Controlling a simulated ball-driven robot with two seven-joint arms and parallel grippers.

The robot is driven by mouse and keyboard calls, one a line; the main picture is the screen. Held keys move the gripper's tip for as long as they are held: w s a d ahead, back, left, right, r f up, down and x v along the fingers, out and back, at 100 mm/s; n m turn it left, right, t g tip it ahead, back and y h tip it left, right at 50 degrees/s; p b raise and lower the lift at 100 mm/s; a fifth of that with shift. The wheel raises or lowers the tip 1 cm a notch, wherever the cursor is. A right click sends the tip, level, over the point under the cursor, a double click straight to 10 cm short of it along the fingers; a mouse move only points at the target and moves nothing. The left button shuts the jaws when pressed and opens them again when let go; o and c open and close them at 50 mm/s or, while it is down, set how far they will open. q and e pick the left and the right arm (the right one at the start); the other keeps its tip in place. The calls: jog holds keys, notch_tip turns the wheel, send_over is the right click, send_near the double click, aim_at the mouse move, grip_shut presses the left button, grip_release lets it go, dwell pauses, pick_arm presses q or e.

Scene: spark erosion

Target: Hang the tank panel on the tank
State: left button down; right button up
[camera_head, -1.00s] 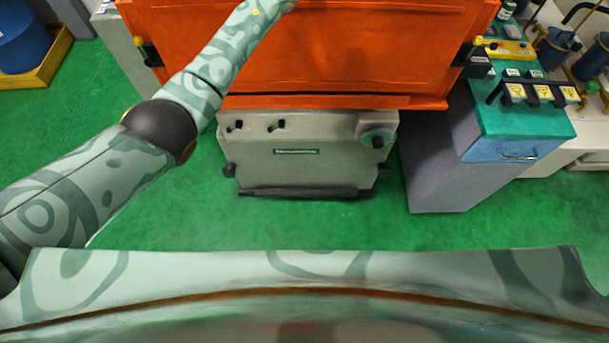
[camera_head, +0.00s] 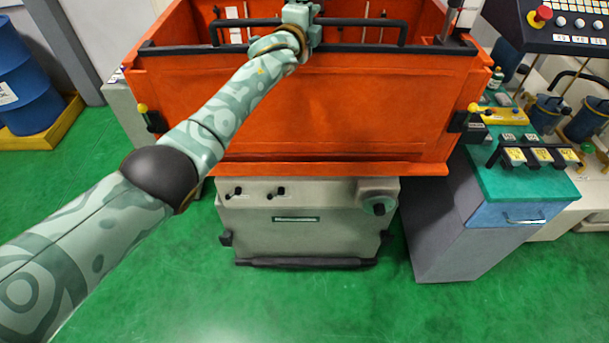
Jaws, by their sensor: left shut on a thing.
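The tank panel (camera_head: 330,105) is a wide orange plate with a dark strip along its top and a long black handle bar above it. It stands upright across the front of the orange tank (camera_head: 178,22), whose side walls and inside show behind it. I cannot tell whether it is hooked on or only held against the front. My left gripper (camera_head: 302,14) is at the middle of the handle bar, shut on it; the fingertips are partly hidden at the top edge of the view. My right gripper is not in view.
A grey machine base (camera_head: 300,225) stands under the tank. Dark latches with yellow knobs (camera_head: 148,117) flank the panel. A teal-topped cabinet (camera_head: 520,185) and a control console (camera_head: 565,25) stand at right. A blue drum (camera_head: 30,85) is at left. The green floor in front is clear.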

pick_arm(q)
jog(key=shift+d+f+b, duration=0.1)
jog(key=shift+f+b, duration=2.05)
jog(key=shift+b, duration=0.05)
dwell(2.9)
dwell(0.3)
jog(key=c, duration=1.3)
grip_release()
jog(key=shift+s, duration=0.3)
jog(key=o, duration=0.4)
jog(key=shift+f, duration=0.6)
jog(key=shift+w, duration=0.2)
jog(key=shift+r, duration=0.1)
